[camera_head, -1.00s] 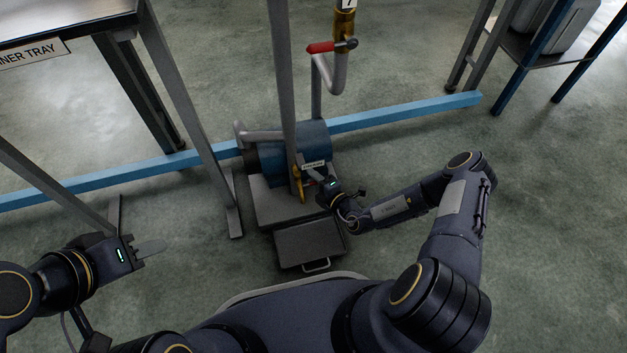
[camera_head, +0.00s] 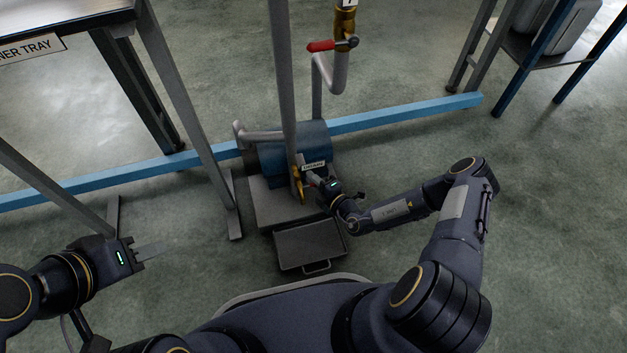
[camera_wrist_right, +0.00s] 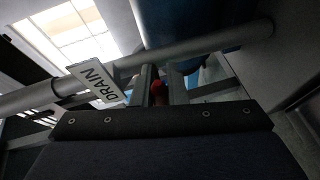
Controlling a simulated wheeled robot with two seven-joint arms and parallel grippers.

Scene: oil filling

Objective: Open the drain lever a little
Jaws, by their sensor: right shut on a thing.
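The drain lever (camera_wrist_right: 160,93) shows as a red grip between the two fingers of my right gripper (camera_wrist_right: 163,88) in the right wrist view. The fingers are shut on it. A white DRAIN sign (camera_wrist_right: 96,79) hangs beside them. In the head view, my right gripper (camera_head: 313,178) reaches in from the right to the brass drain valve (camera_head: 297,187), below the small sign (camera_head: 313,165). The lever is mostly hidden there by the gripper. My left gripper (camera_head: 150,252) is at the lower left, away from everything.
A blue tank (camera_head: 308,142) stands behind the valve. A dark tray (camera_head: 290,264) with a handle lies on the floor in front. A red-handled valve (camera_head: 321,46) is on the pipe above. A grey post (camera_head: 284,90) stands close to the valve. The right floor is clear.

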